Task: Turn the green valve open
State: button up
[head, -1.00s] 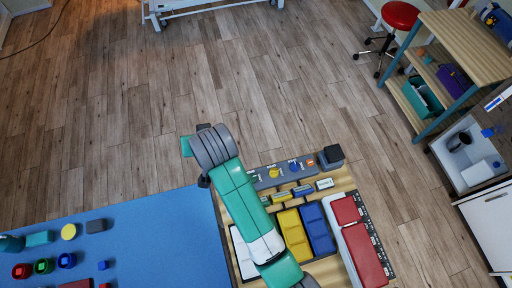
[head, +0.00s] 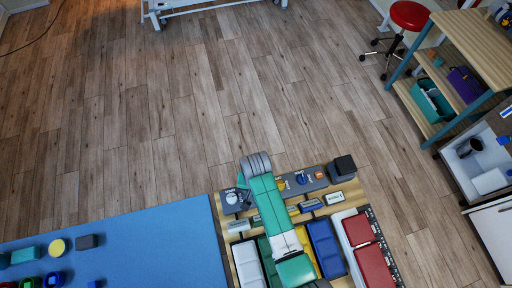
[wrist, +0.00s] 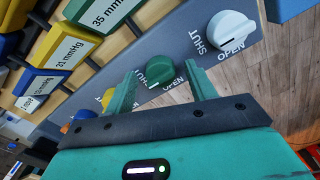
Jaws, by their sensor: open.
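The green valve (wrist: 159,70) is a round knob on a grey panel, between printed SHUT and OPEN labels, in the wrist view. My gripper (wrist: 163,76) is open, with one finger on each side of the green valve as seen there. No contact shows, and I cannot tell the height of the fingers over the panel. The knob's exact setting is hard to read. In the head view my arm and gripper (head: 243,180) cover the part of the panel where the green valve sits.
A white valve (wrist: 231,34) sits right of the green one in the wrist view. A yellow valve (head: 281,185), a blue valve (head: 301,179) and a black block (head: 342,168) are along the panel. Coloured, labelled blocks (head: 325,247) fill the board. A blue mat (head: 120,240) lies left.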

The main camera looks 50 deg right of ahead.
jog(key=shift+f, duration=0.1)
jog(key=c, duration=1)
jog(key=shift+o, duration=0.2)
jog(key=shift+n, duration=0.3)
jog(key=n+p, duration=0.2)
jog(key=shift+n, duration=0.4)
jog(key=n+p, duration=0.2)
jog(key=n, duration=0.3)
jog(key=n+p, duration=0.1)
jog(key=n, duration=0.3)
jog(key=shift+n, duration=0.4)
jog(key=shift+n+p, duration=0.4)
jog(key=shift+n, duration=1.9)
jog(key=shift+w, duration=0.1)
